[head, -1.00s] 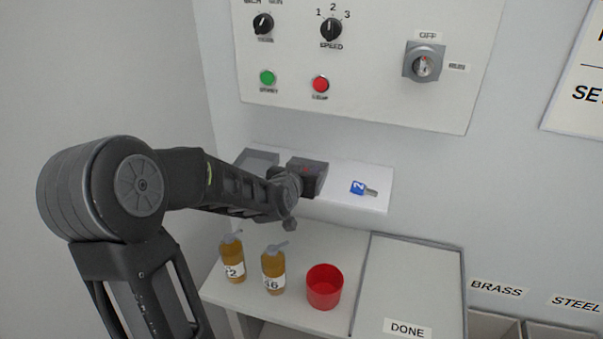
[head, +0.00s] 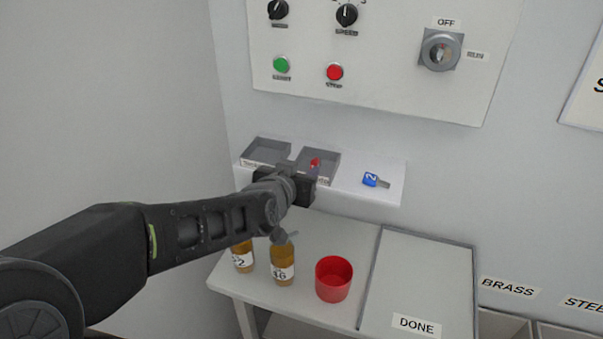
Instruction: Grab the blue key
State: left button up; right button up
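The blue key (head: 371,180), with a white mark on its blue head and a grey shaft pointing right, lies on the right part of the white shelf (head: 394,194) below the control panel. My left gripper (head: 311,170) reaches over the front of the shelf, to the left of the key and apart from it. Its fingers are hard to make out against the grey tray behind, so I cannot tell whether they are open. My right gripper is not in view.
Two grey trays sit on the shelf, a left one (head: 264,151) and a right one (head: 331,160) with a red item (head: 315,162) at it. Below stand two amber bottles, one of them (head: 282,264) nearer the red cup (head: 333,279). The DONE area (head: 420,275) is bare.

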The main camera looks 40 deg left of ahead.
aim_at(371, 180)
jog(key=i+l+u, duration=0.25)
jog(key=l+u, duration=0.2)
jog(key=l, duration=0.2)
jog(key=i+l+u, duration=0.25)
jog(key=l+u, duration=0.2)
jog(key=l, duration=0.25)
